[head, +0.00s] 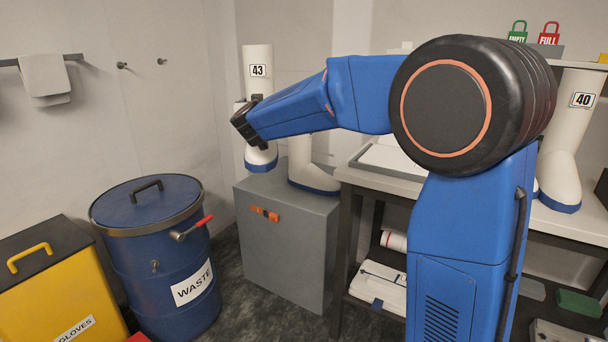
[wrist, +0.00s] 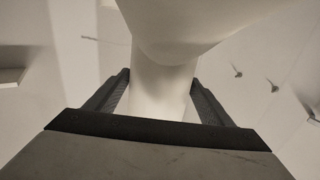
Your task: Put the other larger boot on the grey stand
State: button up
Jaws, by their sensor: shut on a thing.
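A white boot (head: 258,88) with a blue sole and a "43" label is upright in my gripper (head: 246,112). The gripper is shut on its shaft, and the wrist view shows the white shaft (wrist: 160,98) between the two dark fingers (wrist: 162,92). The grey stand (head: 284,245) is a box with an orange latch. Another white boot (head: 302,165) with a blue sole stands on its top; my arm hides its upper part. The held boot's sole appears at the stand's back left corner; I cannot tell its exact gap from the top.
A boot labelled "40" (head: 567,135) stands on the bench (head: 582,223) at right. A blue waste drum (head: 155,250) and a yellow gloves bin (head: 50,285) stand left of the stand. A towel (head: 45,78) hangs on a wall rail.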

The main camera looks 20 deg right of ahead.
aim_at(272, 176)
jog(key=i+j+z, duration=0.2)
jog(key=i+j, duration=0.2)
jog(key=i, duration=0.3)
jog(key=i+j+z, duration=0.25)
jog(key=i+j, duration=0.25)
jog(key=i, duration=0.2)
